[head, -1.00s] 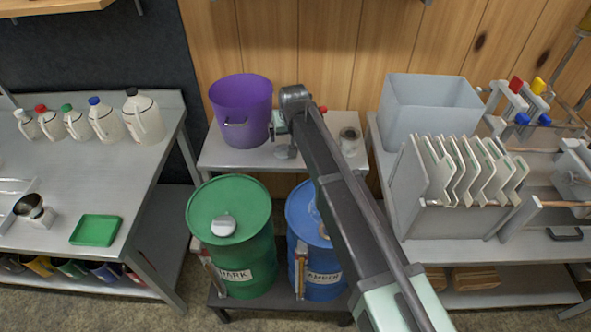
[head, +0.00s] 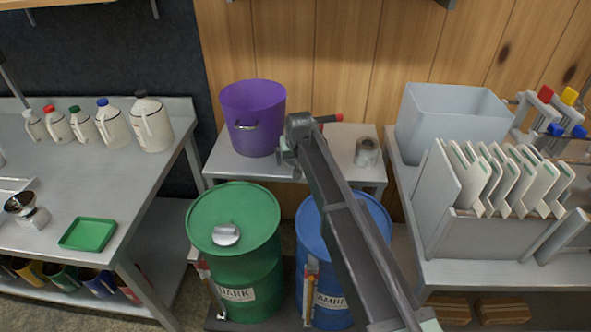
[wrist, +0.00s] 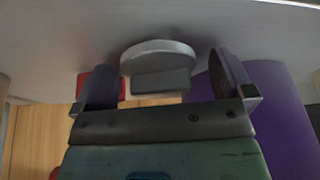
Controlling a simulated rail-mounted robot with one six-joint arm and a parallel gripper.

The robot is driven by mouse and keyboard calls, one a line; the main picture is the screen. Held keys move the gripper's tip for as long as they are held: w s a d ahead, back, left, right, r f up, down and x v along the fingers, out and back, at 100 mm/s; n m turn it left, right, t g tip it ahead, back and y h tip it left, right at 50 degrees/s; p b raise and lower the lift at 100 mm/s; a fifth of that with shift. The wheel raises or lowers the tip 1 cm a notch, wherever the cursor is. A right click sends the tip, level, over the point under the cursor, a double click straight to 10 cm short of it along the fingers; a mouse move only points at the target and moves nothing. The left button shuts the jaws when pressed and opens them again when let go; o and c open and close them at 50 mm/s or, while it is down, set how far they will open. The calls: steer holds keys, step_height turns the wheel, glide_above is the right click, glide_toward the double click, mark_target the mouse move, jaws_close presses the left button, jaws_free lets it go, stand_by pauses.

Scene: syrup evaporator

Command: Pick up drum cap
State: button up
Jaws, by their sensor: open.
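A pale grey drum cap (wrist: 158,58), a round disc with a block-like grip, shows in the wrist view against the pale table surface. My gripper (wrist: 163,72) is open, with one dark finger on each side of the cap and visible gaps between. In the head view my gripper is mostly hidden behind my arm, over the small table (head: 235,165) between the purple bucket and the grey cup; the cap there is hidden too. Another pale cap-like piece (head: 226,235) sits on the green drum (head: 250,270).
The purple bucket (head: 253,118) stands close beside my gripper. A grey cup (head: 367,152) stands at the table's right. The blue drum (head: 375,225) is partly behind my arm. A grey bin (head: 450,122) and a rack of plates (head: 490,235) stand right; jugs (head: 150,125) stand left.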

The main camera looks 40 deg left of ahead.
steer(key=c, duration=1)
steer(key=shift+r+p, duration=0.15)
steer(key=shift+p, duration=0.15)
